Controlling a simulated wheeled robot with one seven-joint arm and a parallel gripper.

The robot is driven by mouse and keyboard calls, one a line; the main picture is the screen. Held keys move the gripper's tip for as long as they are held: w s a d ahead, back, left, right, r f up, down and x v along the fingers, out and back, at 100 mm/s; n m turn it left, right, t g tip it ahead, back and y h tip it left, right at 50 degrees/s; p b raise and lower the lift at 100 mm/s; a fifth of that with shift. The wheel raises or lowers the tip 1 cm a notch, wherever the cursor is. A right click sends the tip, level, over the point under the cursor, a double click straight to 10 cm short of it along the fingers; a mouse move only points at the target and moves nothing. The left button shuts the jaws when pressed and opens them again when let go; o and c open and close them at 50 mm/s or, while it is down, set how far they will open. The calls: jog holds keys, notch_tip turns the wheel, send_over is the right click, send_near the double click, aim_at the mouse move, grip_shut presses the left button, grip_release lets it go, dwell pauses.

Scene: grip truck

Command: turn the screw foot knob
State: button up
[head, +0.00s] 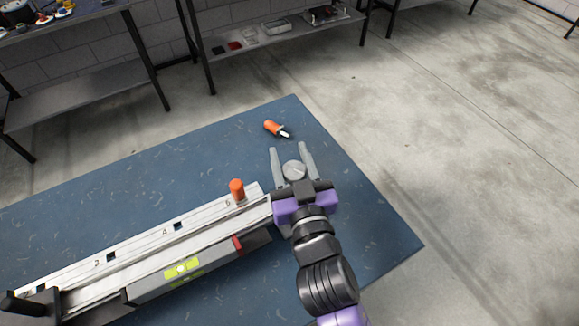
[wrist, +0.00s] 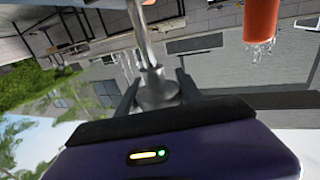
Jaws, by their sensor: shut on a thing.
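The screw foot knob (head: 294,169) is a round grey metal disc near the right end of the long rail, seen from above in the head view. In the wrist view the knob (wrist: 158,91) is a flared metal piece with a thin bright stem above it. My gripper (head: 291,150) reaches past the rail's end, with one grey finger on each side of the knob. The gripper is shut on the knob; it also shows in the wrist view (wrist: 157,84). The knob's underside is hidden in the head view.
The numbered pale rail (head: 135,252) lies along the blue table (head: 110,200), with an upright orange peg (head: 237,188) near its right end. A grey bar with a yellow-green level (head: 183,269) runs beside it. An orange-handled tool (head: 275,128) lies beyond my fingers.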

jog(key=shift+f+m+h+b, duration=0.3)
jog(key=shift+m+h+b, duration=0.6)
jog(key=shift+b, duration=1.85)
jog(key=shift+d+r+t+h+b, duration=0.2)
jog(key=shift+t+h+b, duration=0.1)
jog(key=shift+h+b, duration=0.45)
jog(key=shift+s, duration=0.1)
jog(key=o, duration=1.4)
jog(key=shift+r, duration=0.1)
jog(key=shift+d, duration=0.1)
jog(key=shift+s+d+b, duration=0.15)
jog(key=shift+s+d, duration=0.05)
jog(key=shift+s, duration=1.75)
jog(key=shift+s+d+b, duration=0.15)
jog(key=shift+s+d, duration=0.05)
jog(key=shift+s, duration=1.75)
